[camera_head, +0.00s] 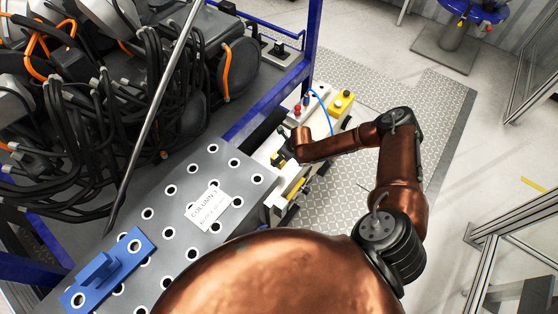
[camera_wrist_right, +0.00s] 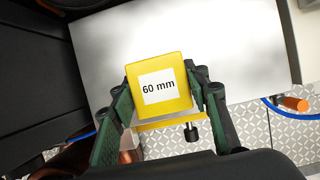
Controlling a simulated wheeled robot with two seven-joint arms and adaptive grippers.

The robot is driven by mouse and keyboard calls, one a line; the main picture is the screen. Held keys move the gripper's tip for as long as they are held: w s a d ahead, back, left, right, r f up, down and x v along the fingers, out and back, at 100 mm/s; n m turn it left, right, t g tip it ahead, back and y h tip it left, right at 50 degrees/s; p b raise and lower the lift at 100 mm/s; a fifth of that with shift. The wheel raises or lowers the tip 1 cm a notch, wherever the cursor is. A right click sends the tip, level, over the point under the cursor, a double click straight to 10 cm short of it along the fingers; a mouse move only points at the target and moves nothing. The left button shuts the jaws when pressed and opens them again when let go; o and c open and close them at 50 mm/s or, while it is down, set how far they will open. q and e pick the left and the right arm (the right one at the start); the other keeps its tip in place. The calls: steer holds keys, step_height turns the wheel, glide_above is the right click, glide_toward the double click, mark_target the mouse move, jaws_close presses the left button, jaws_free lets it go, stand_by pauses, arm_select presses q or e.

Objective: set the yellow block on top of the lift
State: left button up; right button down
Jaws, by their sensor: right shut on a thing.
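The yellow block (camera_wrist_right: 163,84) carries a white label reading "60 mm" and sits between the two green-padded fingers of my right gripper (camera_wrist_right: 165,92). The gripper is shut on it. Behind the block in the wrist view is a plain pale metal surface (camera_wrist_right: 235,45), which looks like the top of the lift; whether the block touches it I cannot tell. In the head view my right gripper (camera_head: 281,158) is small and dark over the pale unit beside the grey plate, and the block is mostly hidden there. My left gripper is not in view.
A grey perforated plate (camera_head: 185,205) with a blue bracket (camera_head: 108,272) lies to the left. A blue frame post (camera_head: 312,45), a yellow control box (camera_head: 342,102) and a red-knobbed fitting (camera_head: 297,111) stand beyond the gripper. Black cabling fills the upper left.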

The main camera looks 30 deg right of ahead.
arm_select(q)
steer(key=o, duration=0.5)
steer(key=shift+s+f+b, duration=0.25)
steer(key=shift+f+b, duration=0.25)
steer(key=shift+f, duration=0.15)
arm_select(e)
steer(key=w+f, duration=0.1)
steer(key=w+d+f, duration=0.1)
steer(key=f, duration=0.1)
steer(key=w+d+f, duration=0.1)
steer(key=f, duration=0.1)
steer(key=shift+w, duration=0.1)
steer(key=shift+w+d+f, duration=0.1)
steer(key=shift+w+f, duration=0.05)
steer(key=shift+f, duration=1.5)
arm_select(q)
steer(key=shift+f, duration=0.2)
arm_select(e)
steer(key=shift+f+b, duration=0.1)
steer(key=shift+b, duration=0.25)
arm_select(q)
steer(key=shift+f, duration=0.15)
arm_select(e)
steer(key=c, duration=1.1)
jaws_free()
steer(key=shift+f, duration=0.1)
